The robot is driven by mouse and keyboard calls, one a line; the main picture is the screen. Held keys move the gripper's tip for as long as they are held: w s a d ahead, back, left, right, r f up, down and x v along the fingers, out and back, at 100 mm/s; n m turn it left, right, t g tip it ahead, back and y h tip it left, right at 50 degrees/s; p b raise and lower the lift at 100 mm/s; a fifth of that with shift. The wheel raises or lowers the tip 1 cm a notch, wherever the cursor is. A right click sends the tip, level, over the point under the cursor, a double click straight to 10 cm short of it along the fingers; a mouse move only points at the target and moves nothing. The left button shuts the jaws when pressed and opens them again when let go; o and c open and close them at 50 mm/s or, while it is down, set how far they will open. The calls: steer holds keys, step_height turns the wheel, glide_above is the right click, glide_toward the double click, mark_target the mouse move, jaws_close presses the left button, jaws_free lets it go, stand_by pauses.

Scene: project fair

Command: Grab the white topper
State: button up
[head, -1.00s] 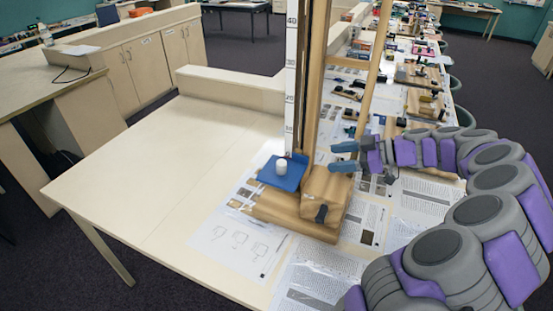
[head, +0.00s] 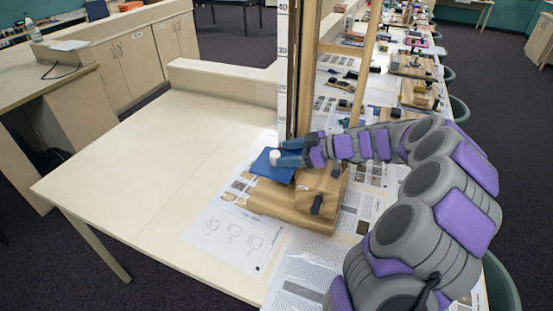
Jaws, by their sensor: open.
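The white topper (head: 274,157) is a small white piece on the blue platform (head: 266,171), beside the upright ruler. My gripper (head: 280,154) reaches in from the right, above the platform. Its blue-grey fingertips are at the topper, one on the far side and one on the near side, and the jaws are open. Whether the fingers touch the topper is hard to tell. The fingers cover part of the topper and the platform's right part.
The platform belongs to a wooden stand (head: 285,204) with a tall white ruler (head: 283,60) and wooden posts. Printed papers (head: 232,236) lie around its base. The table (head: 150,170) is clear on the left. More wooden devices stand on the table behind.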

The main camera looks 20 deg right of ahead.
mark_target(275, 155)
steer(key=x, duration=0.4)
steer(key=shift+a, duration=0.1)
steer(key=shift+w+a+f, duration=0.1)
steer(key=shift+a, duration=0.2)
steer(key=shift+d, duration=0.1)
steer(key=shift+d, duration=0.2)
steer(key=c, duration=0.5)
steer(key=shift+a, duration=0.15)
steer(key=c, duration=0.5)
